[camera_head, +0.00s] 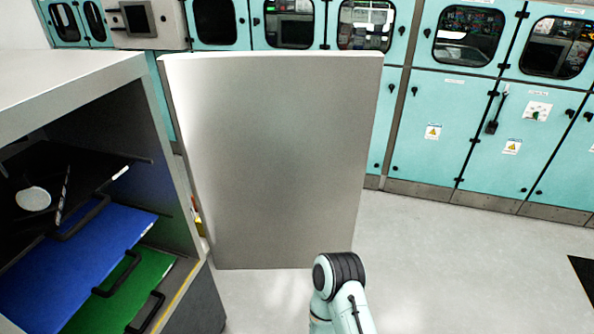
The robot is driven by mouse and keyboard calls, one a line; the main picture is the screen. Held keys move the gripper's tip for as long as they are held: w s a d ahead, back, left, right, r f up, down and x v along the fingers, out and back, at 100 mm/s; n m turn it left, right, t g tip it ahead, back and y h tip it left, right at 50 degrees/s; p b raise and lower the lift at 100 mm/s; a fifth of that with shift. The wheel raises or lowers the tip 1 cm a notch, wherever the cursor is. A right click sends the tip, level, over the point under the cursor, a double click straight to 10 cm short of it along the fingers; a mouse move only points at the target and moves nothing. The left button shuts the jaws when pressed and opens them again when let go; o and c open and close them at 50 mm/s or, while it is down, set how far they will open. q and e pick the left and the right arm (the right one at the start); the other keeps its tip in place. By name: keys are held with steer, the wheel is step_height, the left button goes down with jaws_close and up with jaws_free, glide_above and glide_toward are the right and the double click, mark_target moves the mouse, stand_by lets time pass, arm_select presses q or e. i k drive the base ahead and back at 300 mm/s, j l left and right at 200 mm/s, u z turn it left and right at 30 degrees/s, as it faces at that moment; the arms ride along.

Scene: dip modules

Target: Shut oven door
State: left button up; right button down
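The oven (70,95) stands at the left, a grey cabinet with a pale top and an open front. Its door (285,160) is a large grey panel that stands open, swung out to the right of the opening. A link of one of my arms shows at the bottom centre, in front of the door's lower right part. I cannot tell whether it touches the door. Neither of my grippers can be seen in this view.
Inside the oven are a dark shelf with a white round item (33,198), a blue tray (75,255) and a green tray (120,285), with black handles. Teal cabinets (440,130) line the back wall. The pale floor (450,265) at the right is clear.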

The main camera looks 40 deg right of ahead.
mark_target(275, 146)
steer(key=l+u, duration=0.2)
steer(key=l, duration=2)
steer(key=l+u, duration=0.25)
steer(key=l, duration=0.25)
steer(key=k+l+u, duration=0.25)
steer(key=l, duration=0.25)
steer(key=l+u, duration=1)
steer(key=i+l+u, duration=0.1)
steer(key=l+u, duration=0.2)
steer(key=l, duration=0.2)
steer(key=l+u, duration=0.25)
steer(key=l, duration=0.5)
steer(key=i+l, duration=0.15)
steer(key=l, duration=0.1)
